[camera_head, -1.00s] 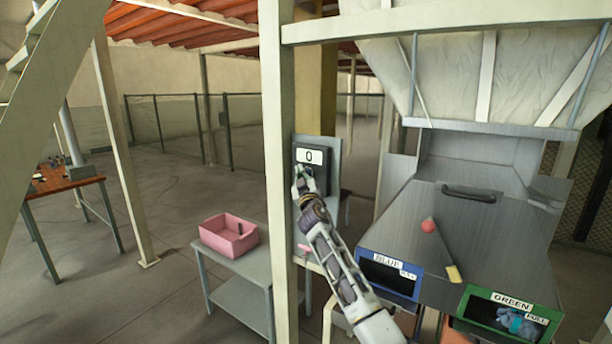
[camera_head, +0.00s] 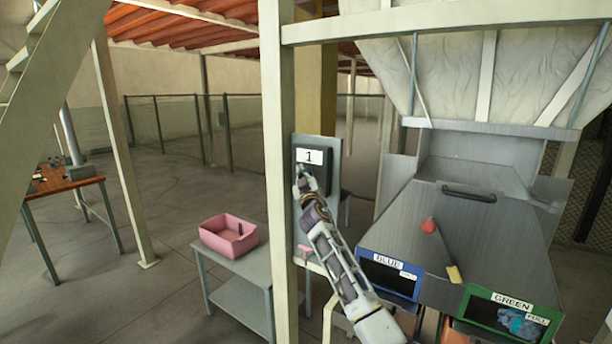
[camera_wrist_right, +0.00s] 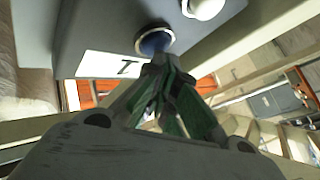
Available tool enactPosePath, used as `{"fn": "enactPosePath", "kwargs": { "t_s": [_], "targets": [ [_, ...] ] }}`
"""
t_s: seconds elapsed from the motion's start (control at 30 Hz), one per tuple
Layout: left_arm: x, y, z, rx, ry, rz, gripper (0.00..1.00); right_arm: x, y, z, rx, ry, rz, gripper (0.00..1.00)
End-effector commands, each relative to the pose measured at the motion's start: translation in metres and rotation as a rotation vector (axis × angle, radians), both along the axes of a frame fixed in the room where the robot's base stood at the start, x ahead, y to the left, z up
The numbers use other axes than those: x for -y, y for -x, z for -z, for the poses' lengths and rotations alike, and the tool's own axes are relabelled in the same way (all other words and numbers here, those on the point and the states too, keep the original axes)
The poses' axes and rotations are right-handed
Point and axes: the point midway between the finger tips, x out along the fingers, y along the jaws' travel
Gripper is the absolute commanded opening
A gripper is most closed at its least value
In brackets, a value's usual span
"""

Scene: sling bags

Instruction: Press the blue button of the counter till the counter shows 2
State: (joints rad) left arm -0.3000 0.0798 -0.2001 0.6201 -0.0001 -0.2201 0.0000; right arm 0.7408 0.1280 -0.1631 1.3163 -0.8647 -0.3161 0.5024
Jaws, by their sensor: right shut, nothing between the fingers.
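The counter (camera_head: 311,157) is a dark box on a grey panel by the pale post, and its white display reads 1. In the right wrist view the display (camera_wrist_right: 108,66) is seen tilted. The blue button (camera_wrist_right: 154,41), in a metal ring, is right in front of my right gripper (camera_wrist_right: 160,62). The fingers are shut and empty, their tips at the button and partly covering it. I cannot tell whether they touch it. In the head view my right gripper (camera_head: 301,178) covers the counter's lower part. My left gripper is not in view.
A white round button (camera_wrist_right: 204,7) sits close beside the blue one. A pink bin (camera_head: 229,236) stands on a grey table to the left. A metal chute with blue (camera_head: 389,275) and green (camera_head: 508,313) labelled openings stands at the right.

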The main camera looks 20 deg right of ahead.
Motion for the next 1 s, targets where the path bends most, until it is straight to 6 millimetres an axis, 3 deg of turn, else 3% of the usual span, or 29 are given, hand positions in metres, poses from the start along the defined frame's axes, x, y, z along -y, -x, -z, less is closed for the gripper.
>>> {"fn": "enactPosePath", "kwargs": {
  "t_s": [1.0],
  "targets": [
    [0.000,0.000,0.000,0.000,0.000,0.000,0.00,-0.014,0.011,0.000,0.000,0.000,0.000,0.00]
  ]
}}
